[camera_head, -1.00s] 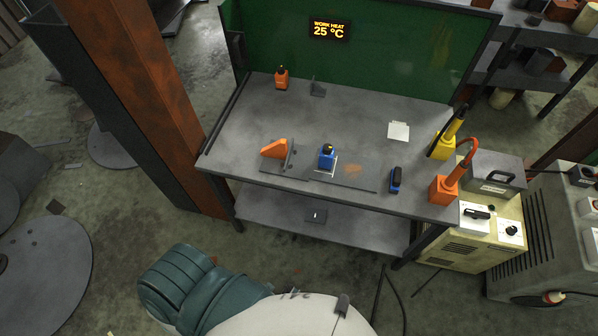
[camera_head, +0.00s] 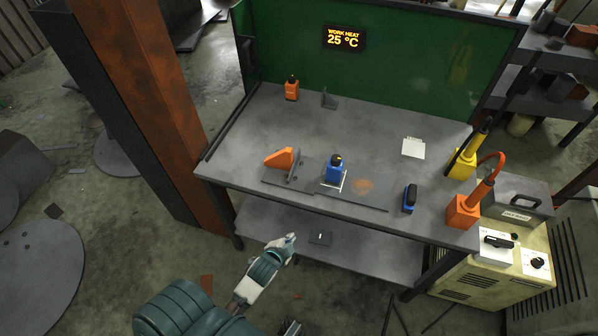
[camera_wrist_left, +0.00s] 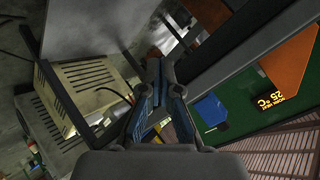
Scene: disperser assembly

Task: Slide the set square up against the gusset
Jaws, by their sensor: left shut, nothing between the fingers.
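The orange set square (camera_head: 279,158) stands at the left front of the workbench. Beside it on its right stands a grey upright plate with holes, which I take as the gusset (camera_head: 296,167); I cannot tell if the two touch. My left gripper (camera_head: 290,239) is in front of the bench, low and below the tabletop's front edge, apart from both pieces. In the left wrist view its fingers (camera_wrist_left: 153,62) are shut and empty.
A blue-black block (camera_head: 410,198) and orange holder (camera_head: 463,210) are to the right. The bench's front edge and lower shelf (camera_head: 355,252) are near my left gripper.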

